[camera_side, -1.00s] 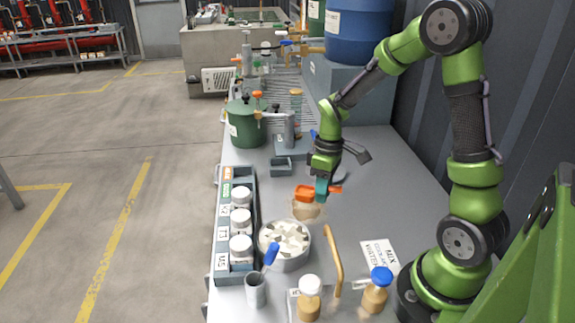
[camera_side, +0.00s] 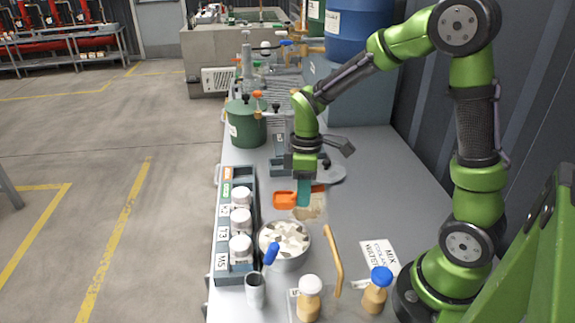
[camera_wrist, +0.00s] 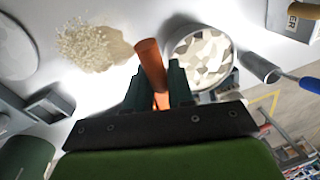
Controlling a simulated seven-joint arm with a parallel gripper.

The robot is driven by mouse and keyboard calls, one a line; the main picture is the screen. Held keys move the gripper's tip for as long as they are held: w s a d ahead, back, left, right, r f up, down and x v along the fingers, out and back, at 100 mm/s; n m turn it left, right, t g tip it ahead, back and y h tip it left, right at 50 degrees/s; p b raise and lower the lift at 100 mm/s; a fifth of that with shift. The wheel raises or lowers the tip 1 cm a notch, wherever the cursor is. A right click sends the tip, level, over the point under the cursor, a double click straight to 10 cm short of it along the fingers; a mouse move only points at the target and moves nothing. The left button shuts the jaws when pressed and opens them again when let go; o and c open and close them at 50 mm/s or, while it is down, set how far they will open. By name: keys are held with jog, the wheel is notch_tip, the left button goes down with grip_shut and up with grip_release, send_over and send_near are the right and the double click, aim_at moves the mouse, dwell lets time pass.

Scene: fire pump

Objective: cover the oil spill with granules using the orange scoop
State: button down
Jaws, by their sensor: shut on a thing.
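My gripper (camera_side: 303,195) is shut on the orange scoop (camera_side: 284,200). It holds the scoop low over the bench, beside the spill; the wrist view shows the scoop (camera_wrist: 152,65) between my fingers (camera_wrist: 160,88). The tan oil spill (camera_wrist: 118,48) lies flat on the bench. Pale granules (camera_wrist: 82,42) cover much of it, and a smooth tan part shows on the side nearer the scoop. In the side view the spill (camera_side: 316,208) is partly hidden by my gripper. A round bowl (camera_side: 285,256) with white and grey angular contents stands in front of the spill. I cannot see into the scoop.
A rack (camera_side: 222,248) of white-capped jars stands left of the bowl. A grey round disc (camera_wrist: 12,50) lies beyond the spill. The bench right of the spill is clear.

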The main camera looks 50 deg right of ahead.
aim_at(302, 234)
jog(key=s+a+r+n, duration=0.2)
jog(key=a+r+n, duration=0.1)
jog(key=a+n, duration=0.15)
jog(key=shift+n+g+h, duration=0.3)
jog(key=shift+n, duration=0.05)
jog(key=shift+s+d+f, duration=0.1)
jog(key=shift+s+f, duration=0.05)
jog(key=shift+f, duration=1.35)
jog(key=shift+s+f, duration=0.15)
jog(key=shift+f, duration=1.3)
jog(key=shift+f, duration=0.6)
jog(key=shift+r, duration=0.15)
notch_tip(302, 234, up, 7)
dwell(0.4)
